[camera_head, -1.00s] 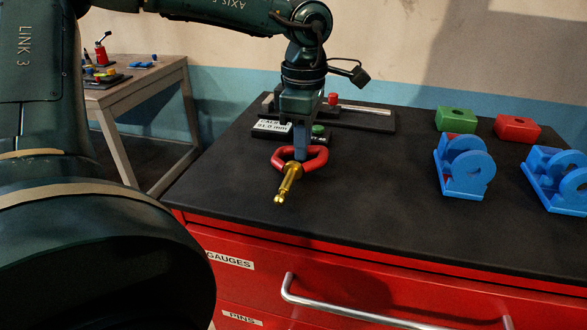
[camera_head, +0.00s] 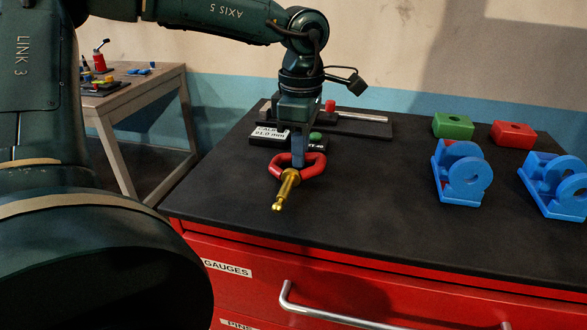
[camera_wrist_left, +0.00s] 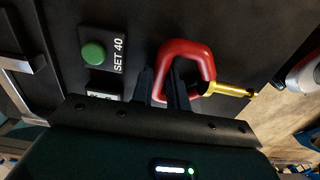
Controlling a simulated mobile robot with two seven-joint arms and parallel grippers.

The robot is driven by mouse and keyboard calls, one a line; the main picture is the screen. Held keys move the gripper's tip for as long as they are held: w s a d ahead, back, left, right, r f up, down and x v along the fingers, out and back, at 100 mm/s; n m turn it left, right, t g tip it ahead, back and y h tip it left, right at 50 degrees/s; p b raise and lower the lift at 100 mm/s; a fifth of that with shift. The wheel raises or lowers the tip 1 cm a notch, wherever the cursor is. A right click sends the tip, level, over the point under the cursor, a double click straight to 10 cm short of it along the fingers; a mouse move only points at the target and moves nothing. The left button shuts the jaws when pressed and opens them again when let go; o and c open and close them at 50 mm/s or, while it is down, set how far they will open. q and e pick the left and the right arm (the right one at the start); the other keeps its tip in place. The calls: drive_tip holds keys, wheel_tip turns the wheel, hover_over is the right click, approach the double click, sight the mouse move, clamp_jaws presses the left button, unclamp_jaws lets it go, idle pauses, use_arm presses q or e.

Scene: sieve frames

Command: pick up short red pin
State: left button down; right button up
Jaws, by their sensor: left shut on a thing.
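A red pin (camera_head: 313,163) with a red loop handle and a gold shank is at the near left of the dark bench top. My left gripper (camera_head: 298,162) comes down from above and is shut on the red loop. The gold shank points toward the front edge. In the left wrist view the fingers (camera_wrist_left: 166,88) are at the red loop (camera_wrist_left: 206,62), with the gold shank (camera_wrist_left: 228,89) running right. I cannot tell whether the pin touches the bench. My right gripper is not in view.
A gauge block with a green button (camera_head: 316,136) stands just behind the pin. A rail fixture (camera_head: 350,115) lies behind that. Blue brackets (camera_head: 444,180), a green block (camera_head: 453,126) and a red block (camera_head: 514,134) stand at the right. The bench middle (camera_head: 385,200) is clear.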

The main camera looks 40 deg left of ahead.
use_arm(q)
drive_tip(key=shift+r, duration=0.15)
wheel_tip(320, 180, up, 10)
idle(0.3)
